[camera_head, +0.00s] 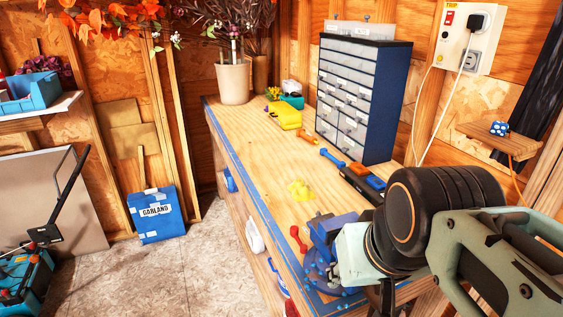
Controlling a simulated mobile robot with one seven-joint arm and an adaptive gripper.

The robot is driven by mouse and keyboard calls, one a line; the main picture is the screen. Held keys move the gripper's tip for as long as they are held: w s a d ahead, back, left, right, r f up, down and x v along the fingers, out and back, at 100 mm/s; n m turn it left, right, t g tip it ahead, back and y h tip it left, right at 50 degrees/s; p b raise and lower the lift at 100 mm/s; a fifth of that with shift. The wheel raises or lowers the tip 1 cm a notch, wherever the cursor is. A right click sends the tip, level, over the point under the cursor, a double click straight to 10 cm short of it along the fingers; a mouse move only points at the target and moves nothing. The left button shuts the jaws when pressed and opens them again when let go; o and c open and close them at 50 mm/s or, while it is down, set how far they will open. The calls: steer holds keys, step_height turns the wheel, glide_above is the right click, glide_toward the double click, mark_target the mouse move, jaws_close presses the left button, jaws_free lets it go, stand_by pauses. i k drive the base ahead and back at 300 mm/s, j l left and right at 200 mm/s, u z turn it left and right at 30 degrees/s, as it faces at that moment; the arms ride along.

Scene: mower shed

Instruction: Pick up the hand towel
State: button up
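A small crumpled yellow cloth (300,189) lies on the wooden workbench (262,150), near its middle. It looks like the hand towel, but it is too small to be sure. My arm reaches in from the lower right, over the near end of the bench. Dark parts below my wrist seem to belong to my gripper (387,296), mostly hidden by the arm and cut by the lower edge. Its fingertips are not clear. It is apart from the yellow cloth, nearer and to the right.
A blue drawer cabinet (383,100), a yellow item (284,115), a plant pot (233,82) and several tools stand on the bench. A red tool (298,238) and a blue vise-like tool (322,240) lie near my arm. Floor (130,275) at left is partly clear.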

mark_target(301, 191)
steer(key=k, duration=0.75)
steer(key=k+z, duration=0.2)
steer(key=z, duration=0.15)
steer(key=k+z, duration=0.15)
steer(key=z, duration=2.75)
steer(key=k+j+z, duration=0.1)
steer(key=j, duration=0.25)
steer(key=k+j+z, duration=0.1)
steer(key=j, duration=0.2)
steer(key=k+j, duration=0.2)
steer(key=j, duration=0.15)
steer(key=k+j, duration=0.15)
steer(key=j, duration=0.2)
steer(key=k+j, duration=0.2)
steer(key=j, duration=0.15)
steer(key=k+j, duration=0.15)
steer(key=j, duration=0.2)
steer(key=k+j, duration=0.2)
steer(key=j, duration=0.15)
steer(key=k+j, duration=0.15)
steer(key=j, duration=0.15)
